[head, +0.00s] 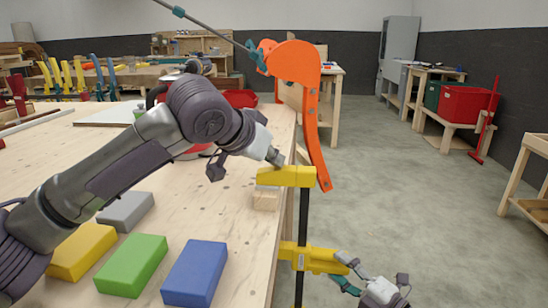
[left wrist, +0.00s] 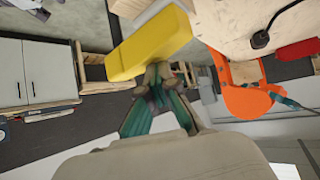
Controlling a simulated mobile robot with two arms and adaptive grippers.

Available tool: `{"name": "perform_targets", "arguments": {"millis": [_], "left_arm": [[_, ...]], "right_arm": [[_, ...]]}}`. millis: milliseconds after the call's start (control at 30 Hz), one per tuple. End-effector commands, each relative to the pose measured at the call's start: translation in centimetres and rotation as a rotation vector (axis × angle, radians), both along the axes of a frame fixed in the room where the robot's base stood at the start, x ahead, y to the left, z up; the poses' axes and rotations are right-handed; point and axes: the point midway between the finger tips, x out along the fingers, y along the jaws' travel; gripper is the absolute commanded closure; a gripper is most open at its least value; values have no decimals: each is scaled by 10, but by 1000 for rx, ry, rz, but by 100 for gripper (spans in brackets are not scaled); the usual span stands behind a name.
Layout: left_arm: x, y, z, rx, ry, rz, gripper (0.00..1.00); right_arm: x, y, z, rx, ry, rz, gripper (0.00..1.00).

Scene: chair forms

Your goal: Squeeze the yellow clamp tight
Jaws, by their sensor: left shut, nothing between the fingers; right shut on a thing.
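The yellow clamp has its upper jaw (head: 287,176) over a small stack of light wood pieces (head: 266,201) at the table's right edge. Its dark bar (head: 304,218) hangs down upright beside the edge, with the lower yellow part (head: 312,258) below the tabletop level. My left gripper (head: 276,157) is shut and empty at the upper jaw; whether it touches is unclear. In the left wrist view its teal fingers (left wrist: 156,90) are together by the yellow jaw (left wrist: 150,42). My right gripper (head: 347,272) is shut on the clamp's lower part, its fingertips partly hidden.
An orange curved piece (head: 313,130) stands close behind the clamp. Yellow (head: 82,252), green (head: 132,265), blue (head: 195,273) and grey (head: 126,211) blocks lie on the wooden table (head: 236,240).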

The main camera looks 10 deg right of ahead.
Motion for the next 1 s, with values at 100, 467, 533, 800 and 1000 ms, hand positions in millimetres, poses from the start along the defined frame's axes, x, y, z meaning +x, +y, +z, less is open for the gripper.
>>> {"name": "perform_targets", "arguments": {"millis": [100,467,533,800,1000], "left_arm": [[-1,0,-10,14,17,0,100],[0,1,-10,15,17,1,100],[0,1,-10,14,17,2,100],[0,1,-10,14,17,2,100],[0,1,-10,14,17,2,100]], "right_arm": [[0,0,3,2,-6,0,31],[0,0,8,-1,-3,0,24],[0,0,10,-1,-3,0,24],[0,0,11,1,-4,1,24],[0,1,12,2,-5,1,24]]}}
